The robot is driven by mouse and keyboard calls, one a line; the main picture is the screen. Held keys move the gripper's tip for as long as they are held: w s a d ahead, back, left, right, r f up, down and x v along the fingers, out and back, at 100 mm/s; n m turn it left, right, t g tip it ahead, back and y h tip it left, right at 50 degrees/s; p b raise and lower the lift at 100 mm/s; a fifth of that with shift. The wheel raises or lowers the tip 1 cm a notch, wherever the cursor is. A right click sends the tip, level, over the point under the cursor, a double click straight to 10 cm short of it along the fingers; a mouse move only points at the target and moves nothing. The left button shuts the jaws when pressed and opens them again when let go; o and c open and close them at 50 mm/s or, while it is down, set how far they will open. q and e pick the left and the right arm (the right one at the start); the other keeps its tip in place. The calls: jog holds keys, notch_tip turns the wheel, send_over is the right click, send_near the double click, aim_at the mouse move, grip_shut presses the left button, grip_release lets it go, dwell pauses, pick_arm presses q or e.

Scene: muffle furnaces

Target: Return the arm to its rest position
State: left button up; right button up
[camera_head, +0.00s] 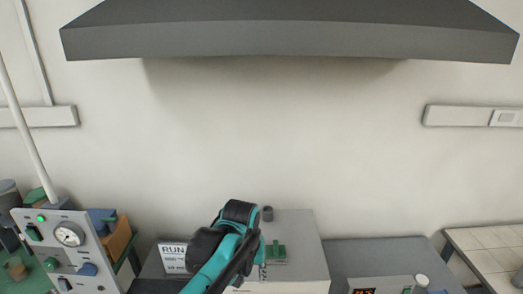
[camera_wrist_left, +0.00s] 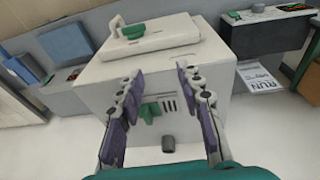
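My left arm (camera_head: 222,255), teal and black, reaches up from the bottom of the head view in front of a pale furnace (camera_head: 300,240). In the left wrist view my left gripper (camera_wrist_left: 157,72) has its two purple-padded fingers spread apart, with nothing between them. The furnace (camera_wrist_left: 100,70) fills the middle of that view beyond the fingers. It has a raised panel with a green handle (camera_wrist_left: 146,29), a green part (camera_wrist_left: 150,110), vent slots and a dark round stub (camera_wrist_left: 168,143). I cannot tell whether the fingers touch it. My right gripper is not in view.
A gauge panel (camera_head: 68,236) stands at the left, and a RUN card (camera_head: 173,258) is beside my arm. A box with an orange display (camera_head: 380,287) is at the lower right, near a tiled table (camera_head: 490,255). A dark hood (camera_head: 290,38) hangs above.

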pick_arm(q)
jog(key=s+a+f+t+b, duration=0.2)
jog(key=s+a+f+b, duration=0.4)
jog(key=f, duration=0.4)
jog(key=s+a+f+t+b, duration=0.3)
jog(key=s+a+f+b, duration=0.4)
jog(key=a+f+b, duration=0.2)
notch_tip(320, 180, down, 2)
jog(key=shift+f+y+b, duration=0.1)
jog(key=shift+y+b, duration=0.2)
jog(key=shift+b, duration=0.5)
dwell(0.8)
